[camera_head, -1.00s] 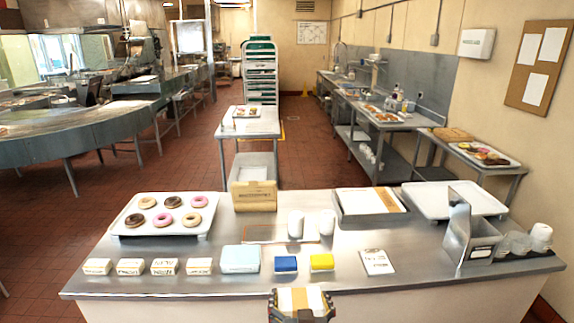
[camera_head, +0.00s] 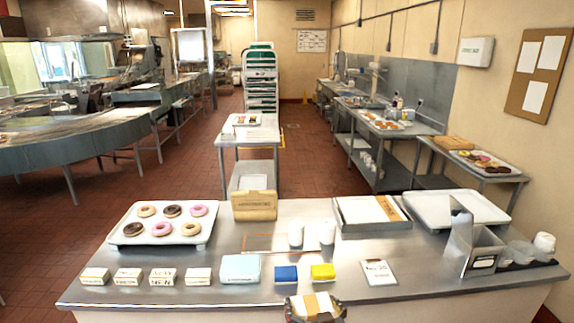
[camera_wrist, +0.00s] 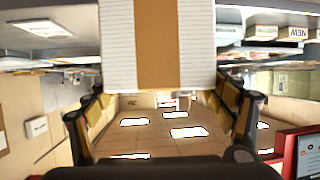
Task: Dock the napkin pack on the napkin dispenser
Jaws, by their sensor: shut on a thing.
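The napkin pack (camera_head: 313,303) is a white stack with a tan band. It shows at the bottom of the head view, at the counter's front edge. In the wrist view the pack (camera_wrist: 157,45) fills the top middle, with fine sheet edges on both sides of the band. My gripper (camera_head: 314,309) is shut on it, with one finger on each side; the fingers (camera_wrist: 160,95) also show in the wrist view.
The steel counter (camera_head: 215,270) holds a donut tray (camera_head: 127,231), small label blocks (camera_head: 160,277), blue (camera_head: 286,274) and yellow (camera_head: 323,272) packs, a card (camera_head: 378,272), white cups (camera_head: 296,234) and clear cups (camera_head: 520,250). Bare counter lies between the card and the steel box.

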